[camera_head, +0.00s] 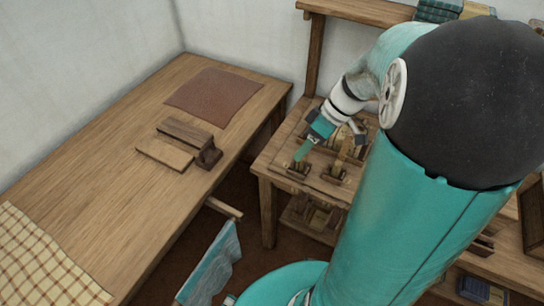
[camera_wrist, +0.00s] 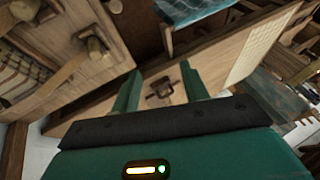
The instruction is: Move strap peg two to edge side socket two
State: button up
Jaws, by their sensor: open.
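My gripper (camera_head: 303,153) is over the small wooden stand in the head view, its teal fingers pointing down and left. In the wrist view my gripper (camera_wrist: 160,68) has its two green fingers apart with nothing held between them. Wooden pegs with rounded heads stand on the small stand, one peg (camera_wrist: 95,46) at upper left in the wrist view, beside the fingers. In the head view one wooden piece (camera_head: 335,173) stands right of the fingers and another (camera_head: 298,169) just below them. I cannot tell which is strap peg two, nor which socket is edge side socket two.
A large wooden table (camera_head: 90,165) fills the left, with a brown mat (camera_head: 213,92), wooden blocks (camera_head: 186,134) and checked cloth (camera_head: 40,265). A gap separates it from the small stand (camera_head: 268,166). A blue cloth (camera_head: 212,265) hangs in front. A shelf post (camera_head: 314,55) rises behind.

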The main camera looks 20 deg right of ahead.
jog(key=s+a+r+m+t+h, duration=0.4)
jog(key=s+a+r, duration=0.4)
jog(key=a+r, duration=0.3)
jog(key=a+m+h, duration=0.1)
jog(key=a+m, duration=0.1)
jog(key=shift+s+m+h, duration=0.15)
jog(key=shift+m+h, duration=0.25)
jog(key=shift+c, duration=0.3)
dwell(0.8)
